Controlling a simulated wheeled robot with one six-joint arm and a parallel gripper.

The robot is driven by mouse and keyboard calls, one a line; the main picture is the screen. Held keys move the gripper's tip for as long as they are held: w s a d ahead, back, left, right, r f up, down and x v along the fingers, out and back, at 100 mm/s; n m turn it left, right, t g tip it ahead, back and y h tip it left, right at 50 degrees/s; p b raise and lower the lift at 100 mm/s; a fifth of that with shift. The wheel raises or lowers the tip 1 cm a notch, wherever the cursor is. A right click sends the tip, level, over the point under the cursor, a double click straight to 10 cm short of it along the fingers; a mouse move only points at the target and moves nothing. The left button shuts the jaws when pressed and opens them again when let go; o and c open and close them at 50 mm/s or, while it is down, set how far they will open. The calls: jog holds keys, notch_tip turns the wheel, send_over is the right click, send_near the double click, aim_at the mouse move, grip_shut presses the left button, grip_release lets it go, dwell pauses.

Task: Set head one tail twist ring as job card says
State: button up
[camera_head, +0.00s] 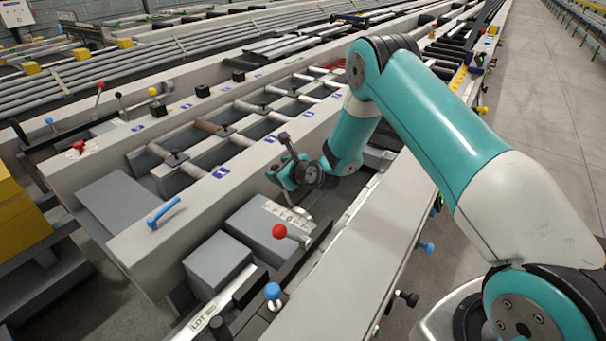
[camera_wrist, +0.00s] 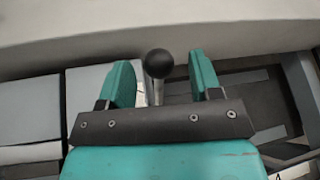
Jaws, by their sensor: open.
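In the wrist view my gripper (camera_wrist: 160,78) is open, with two teal fingers spread apart. A black ball knob (camera_wrist: 157,63) on a thin metal stem shows between the fingertips, with a gap on each side; how deep it sits between them I cannot tell. In the head view a dark lever (camera_head: 285,140) rises beside my gripper. A pale marked scale plate (camera_head: 288,211) lies on a grey block nearer the camera. I cannot make out which part is the twist ring, and no readable job card shows.
A red-knobbed lever (camera_head: 279,231) and a blue knob (camera_head: 272,291) stand in front of my gripper. A blue handle (camera_head: 163,212) is on the rail at left. A strip marked LOT (camera_head: 205,317) lies at the bottom. Rollers (camera_head: 210,127) stretch behind. The floor aisle (camera_head: 540,110) is clear.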

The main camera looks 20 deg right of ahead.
jog(key=b+v, duration=0.2)
jog(key=v, duration=1.1)
jog(key=shift+b, duration=0.35)
jog(key=s+a+r+n+g+y, duration=0.4)
jog(key=s+a+r+n+g, duration=0.3)
jog(key=s+a+r+n, duration=0.85)
jog(key=s+d+r+n+g+h, duration=0.1)
jog(key=s+d+n+g+h, duration=0.1)
jog(key=s+n, duration=0.6)
jog(key=s+d+r+n+g+h, duration=0.2)
jog(key=s+n, duration=0.6)
jog(key=n, duration=0.4)
jog(key=shift+s+n+g, duration=0.15)
jog(key=shift+n+g, duration=0.2)
jog(key=shift+g, duration=0.45)
